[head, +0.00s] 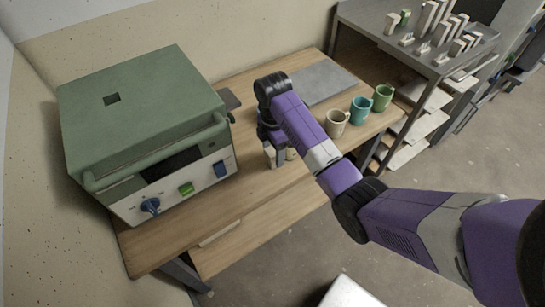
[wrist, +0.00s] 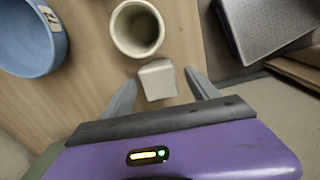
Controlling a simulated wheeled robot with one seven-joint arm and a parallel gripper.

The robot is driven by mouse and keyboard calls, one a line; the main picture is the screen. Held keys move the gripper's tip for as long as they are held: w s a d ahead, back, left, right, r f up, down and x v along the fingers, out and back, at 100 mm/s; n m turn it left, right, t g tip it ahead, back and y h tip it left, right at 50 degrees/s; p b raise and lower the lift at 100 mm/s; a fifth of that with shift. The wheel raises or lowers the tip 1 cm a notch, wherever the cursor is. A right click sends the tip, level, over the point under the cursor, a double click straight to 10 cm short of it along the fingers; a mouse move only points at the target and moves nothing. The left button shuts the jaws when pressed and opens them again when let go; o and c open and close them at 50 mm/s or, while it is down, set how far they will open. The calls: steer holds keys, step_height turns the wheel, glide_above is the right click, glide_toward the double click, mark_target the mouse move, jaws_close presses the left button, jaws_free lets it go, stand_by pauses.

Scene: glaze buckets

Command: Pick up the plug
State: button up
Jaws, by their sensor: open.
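A small off-white block, which looks like the plug (wrist: 157,80), sits on the wooden table in the wrist view. My gripper (wrist: 161,78) is open, with one grey finger on each side of the block. The fingertips reach about level with it, and I see a gap on both sides. I cannot tell how high the fingers are above the tabletop. In the head view my gripper (head: 275,156) points down over the table just right of the green kiln. The plug is hard to make out there, beside the fingers and arm.
A cream cup (wrist: 137,28) stands just beyond the plug, and a blue bucket (wrist: 32,40) is at upper left. The green kiln (head: 145,120) has a square hole in its top. Several mugs (head: 359,109) and a grey slab (head: 320,82) are on the table's right part.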

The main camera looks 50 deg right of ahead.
steer(key=shift+d+f, duration=0.1)
steer(key=shift+f, duration=1.9)
jaws_close()
